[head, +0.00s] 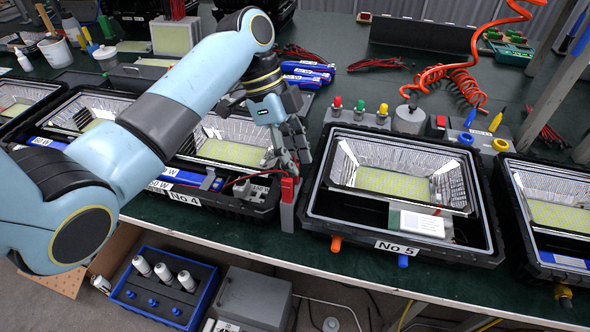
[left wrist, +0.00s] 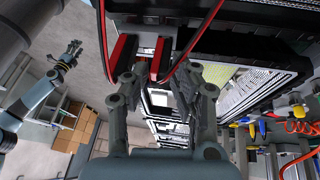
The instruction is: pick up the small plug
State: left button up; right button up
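A small red plug (head: 290,188) with a thin red lead sits at the top of a grey upright block (head: 288,216), between the housings No 4 and No 5. My left gripper (head: 287,165) reaches down just above and behind it. In the left wrist view, two red pieces show, one (left wrist: 122,52) to the left and one (left wrist: 161,58) near the gap between the fingertips of my left gripper (left wrist: 168,72). The fingers are apart; I see no clear grip on either piece. My right gripper (left wrist: 72,50) is small and away from the table in the left wrist view.
Housing No 4 (head: 262,193) stands left of the block, and housing No 5 (head: 470,247) stands close on its right. Red, green and yellow knobs (head: 360,105) stand behind. A coiled orange hose (head: 465,85) hangs at the right. Red and black leads run near the fingers.

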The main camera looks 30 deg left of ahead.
pick_arm(q)
jog(key=c, duration=0.5)
jog(key=shift+r, duration=0.1)
notch_tip(320, 180, up, 6)
jog(key=shift+r, duration=0.2)
notch_tip(320, 180, up, 4)
jog(key=p, duration=0.3)
jog(key=shift+f, duration=0.25)
